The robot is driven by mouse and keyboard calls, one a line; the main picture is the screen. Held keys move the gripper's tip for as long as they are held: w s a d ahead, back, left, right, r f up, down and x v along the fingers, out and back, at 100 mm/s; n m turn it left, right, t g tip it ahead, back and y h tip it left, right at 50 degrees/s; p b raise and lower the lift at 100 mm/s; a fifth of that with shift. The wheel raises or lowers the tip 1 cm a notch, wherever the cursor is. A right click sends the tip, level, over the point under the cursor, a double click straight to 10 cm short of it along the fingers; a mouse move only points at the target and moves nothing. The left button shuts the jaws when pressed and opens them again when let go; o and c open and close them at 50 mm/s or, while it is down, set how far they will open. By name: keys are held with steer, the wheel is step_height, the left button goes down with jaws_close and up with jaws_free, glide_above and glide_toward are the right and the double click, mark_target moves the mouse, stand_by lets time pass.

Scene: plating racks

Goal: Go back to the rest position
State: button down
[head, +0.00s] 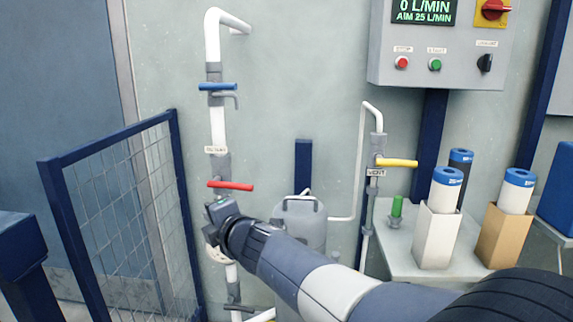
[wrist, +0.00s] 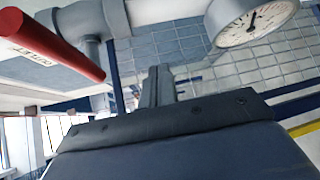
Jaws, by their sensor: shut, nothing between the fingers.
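My arm reaches from the lower right across the head view. My gripper (head: 214,208) is at the left pipe, just below the red lever (head: 230,185), and looks small and partly hidden there. In the wrist view my gripper (wrist: 160,85) is shut and empty. The red lever (wrist: 55,45) runs along the upper left of that view, close beside the fingers but apart from them. A round dial gauge (wrist: 252,18) is at the upper right. I cannot tell in the head view whether the gripper touches the pipe.
A blue lever (head: 218,87) is higher on the pipe, and a yellow lever (head: 397,162) is on the vent pipe. A grey tank (head: 300,222) stands behind my arm. A mesh fence (head: 115,215) is at left. A bench (head: 400,250) holds boxed cartridges; a control panel (head: 440,45) hangs above.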

steer(key=shift+s+d+f+m+t+y+b, duration=0.15)
steer(key=shift+m+t+y+b, duration=0.6)
steer(key=shift+b, duration=2.55)
steer(key=shift+a+r+y+b, duration=0.2)
steer(key=shift+y+b, duration=0.25)
steer(key=shift+b, duration=0.35)
steer(key=shift+d+r+n+g+p, duration=0.15)
steer(key=shift+r+n+g+p, duration=0.1)
steer(key=shift+p, duration=1.1)
steer(key=n+g+h+p, duration=0.1)
steer(key=h+p, duration=0.1)
steer(key=p, duration=0.5)
steer(key=shift+h+p, duration=0.3)
steer(key=shift+p, duration=0.05)
steer(key=h+p, duration=0.1)
steer(key=p, duration=0.3)
steer(key=shift+n+g, duration=0.3)
steer(key=shift+n, duration=0.1)
steer(key=s+d+r+n+g+h+p, duration=0.2)
steer(key=s+d+r+n+h+p, duration=0.3)
steer(key=p, duration=2.1)
steer(key=shift+s+d+r+n+g+h, duration=0.35)
steer(key=shift+s+r+h, duration=0.55)
steer(key=shift+s+r, duration=1.35)
